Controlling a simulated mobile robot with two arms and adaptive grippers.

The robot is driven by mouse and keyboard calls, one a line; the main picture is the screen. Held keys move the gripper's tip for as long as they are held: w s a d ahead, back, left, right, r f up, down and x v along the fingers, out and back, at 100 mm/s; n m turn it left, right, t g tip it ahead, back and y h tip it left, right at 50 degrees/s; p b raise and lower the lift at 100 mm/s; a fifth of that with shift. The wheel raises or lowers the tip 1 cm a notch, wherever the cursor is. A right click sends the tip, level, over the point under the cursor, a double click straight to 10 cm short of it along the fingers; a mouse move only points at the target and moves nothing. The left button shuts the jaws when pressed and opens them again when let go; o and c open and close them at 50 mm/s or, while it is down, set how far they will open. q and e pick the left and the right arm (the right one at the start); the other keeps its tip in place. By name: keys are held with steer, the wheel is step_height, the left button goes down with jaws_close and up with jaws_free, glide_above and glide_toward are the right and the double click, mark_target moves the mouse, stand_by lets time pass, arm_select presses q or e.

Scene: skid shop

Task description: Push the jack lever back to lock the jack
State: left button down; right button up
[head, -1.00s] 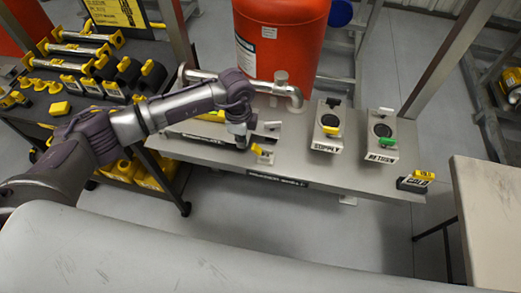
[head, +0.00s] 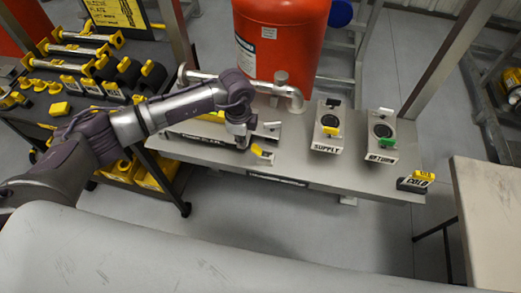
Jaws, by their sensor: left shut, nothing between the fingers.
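My left gripper (head: 242,143) points down over the left part of the grey bench, with its fingers shut and empty. A small pale bracket with a yellow tab (head: 257,150) sits just right of the fingertips. I cannot tell whether they touch, or whether this tab is the jack lever. A pale grey block (head: 270,130) shows behind it, partly hidden by my wrist. Farther right stand a box marked SUPPLY (head: 327,127) with a yellow lever (head: 331,132) and a box marked RETURN (head: 381,138) with a green lever (head: 386,141). My right gripper is out of view.
The grey bench (head: 300,167) carries a bent metal pipe (head: 295,97) in front of a red tank (head: 283,38). A yellow-topped sign (head: 418,180) stands at its right end. A dark cart (head: 30,118) with yellow parts is at left. A pale table (head: 488,220) is at right.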

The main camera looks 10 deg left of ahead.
mark_target(252, 147)
arm_select(q)
steer(key=shift+s+d, duration=0.1)
steer(key=shift+d, duration=2.75)
steer(key=shift+b, duration=0.3)
steer(key=shift+d, duration=0.6)
